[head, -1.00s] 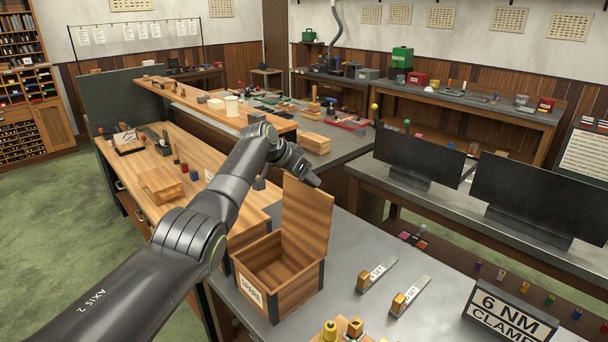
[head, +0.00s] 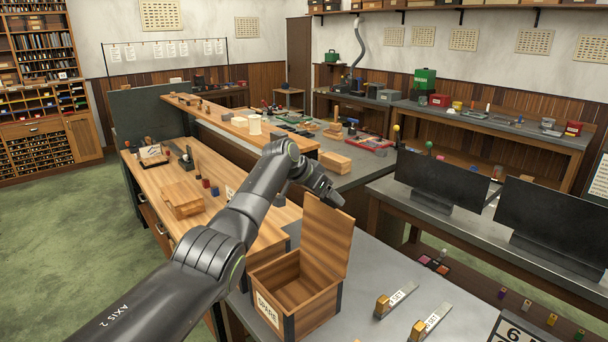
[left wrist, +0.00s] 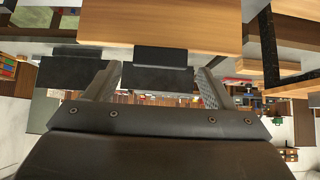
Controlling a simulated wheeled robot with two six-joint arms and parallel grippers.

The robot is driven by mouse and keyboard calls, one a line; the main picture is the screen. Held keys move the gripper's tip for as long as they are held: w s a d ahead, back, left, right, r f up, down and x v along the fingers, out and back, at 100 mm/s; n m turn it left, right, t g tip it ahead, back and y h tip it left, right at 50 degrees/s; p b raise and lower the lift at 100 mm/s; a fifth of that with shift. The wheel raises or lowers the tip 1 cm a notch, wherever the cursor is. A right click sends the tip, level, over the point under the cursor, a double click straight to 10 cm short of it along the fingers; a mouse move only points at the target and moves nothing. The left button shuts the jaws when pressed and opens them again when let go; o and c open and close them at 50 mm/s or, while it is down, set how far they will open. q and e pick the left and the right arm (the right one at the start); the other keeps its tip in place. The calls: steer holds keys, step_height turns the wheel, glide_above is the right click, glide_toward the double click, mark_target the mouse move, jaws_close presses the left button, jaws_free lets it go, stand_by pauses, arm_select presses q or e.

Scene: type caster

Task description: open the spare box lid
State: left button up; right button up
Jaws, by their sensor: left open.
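The wooden spare box (head: 295,292) stands on the grey bench with a "SPARE" label on its front. Its lid (head: 327,238) stands raised, roughly upright at the box's back right side, and the inside looks empty. My left gripper (head: 331,199) is just behind and above the lid's top edge; whether it touches the lid is unclear in the head view. In the left wrist view my left gripper (left wrist: 155,88) has its two fingers wide apart with nothing clearly between them. My right gripper is in neither view.
Two small metal set pieces with labels (head: 396,298) lie right of the box on the grey bench (head: 365,255). Dark monitors (head: 442,181) stand farther right. A smaller wooden box (head: 182,199) sits on the wooden bench at left.

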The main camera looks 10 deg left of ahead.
arm_select(q)
steer(key=b+v, duration=0.5)
steer(key=v, duration=1.2)
